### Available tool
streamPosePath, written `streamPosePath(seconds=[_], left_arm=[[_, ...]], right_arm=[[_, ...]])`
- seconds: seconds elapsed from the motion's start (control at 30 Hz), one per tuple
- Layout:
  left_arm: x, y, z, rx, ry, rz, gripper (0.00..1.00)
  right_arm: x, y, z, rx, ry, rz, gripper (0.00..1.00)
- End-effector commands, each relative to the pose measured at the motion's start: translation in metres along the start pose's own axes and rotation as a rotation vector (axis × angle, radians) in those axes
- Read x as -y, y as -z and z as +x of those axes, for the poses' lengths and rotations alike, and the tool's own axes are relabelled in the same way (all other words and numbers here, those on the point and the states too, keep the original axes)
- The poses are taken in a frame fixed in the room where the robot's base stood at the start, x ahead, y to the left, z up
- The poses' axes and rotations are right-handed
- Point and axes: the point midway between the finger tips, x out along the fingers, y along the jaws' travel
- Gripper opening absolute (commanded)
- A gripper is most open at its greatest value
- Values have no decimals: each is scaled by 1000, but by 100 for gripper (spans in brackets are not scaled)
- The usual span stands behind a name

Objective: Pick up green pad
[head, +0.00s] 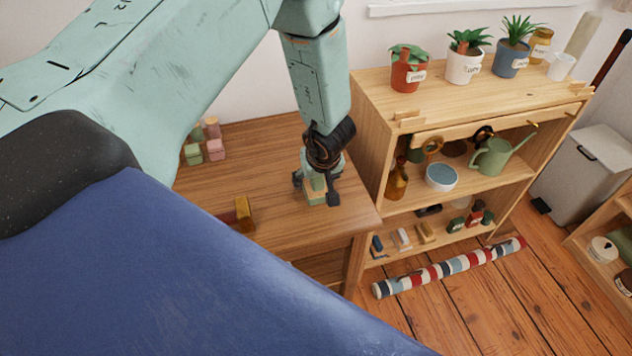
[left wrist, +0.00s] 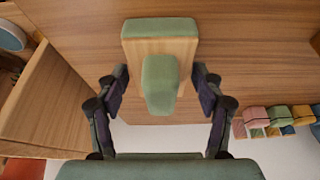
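The green pad (left wrist: 160,82) sits on a pale wooden block with a green end (left wrist: 160,27), in the middle of the left wrist view. In the head view the green pad (head: 317,182) shows on the wooden block on the desk, partly covered by my gripper. My left gripper (head: 318,193) points down over it. In the left wrist view my left gripper (left wrist: 160,92) is open, one finger on each side of the green pad, with a gap on both sides. My right gripper is not in view.
The wooden desk (head: 255,165) holds several coloured blocks (head: 205,145) at the back left and a yellow block (head: 244,213) nearer. A wooden shelf (head: 385,115) with plants stands close to the right of my gripper. A blue surface (head: 150,270) fills the front left.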

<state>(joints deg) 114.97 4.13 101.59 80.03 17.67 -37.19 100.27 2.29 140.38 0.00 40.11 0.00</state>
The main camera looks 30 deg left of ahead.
Motion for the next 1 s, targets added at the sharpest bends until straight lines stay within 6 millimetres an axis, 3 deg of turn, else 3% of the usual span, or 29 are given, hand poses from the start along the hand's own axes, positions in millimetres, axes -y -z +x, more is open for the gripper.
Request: streamPosePath(seconds=[0.47,0.77,1.0], left_arm=[[0,-1,0,1,1,1,24],[0,1,-2,0,0,0,23],[0,12,-27,-2,-1,0,23]], right_arm=[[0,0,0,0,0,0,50],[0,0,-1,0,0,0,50],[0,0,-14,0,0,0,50]])
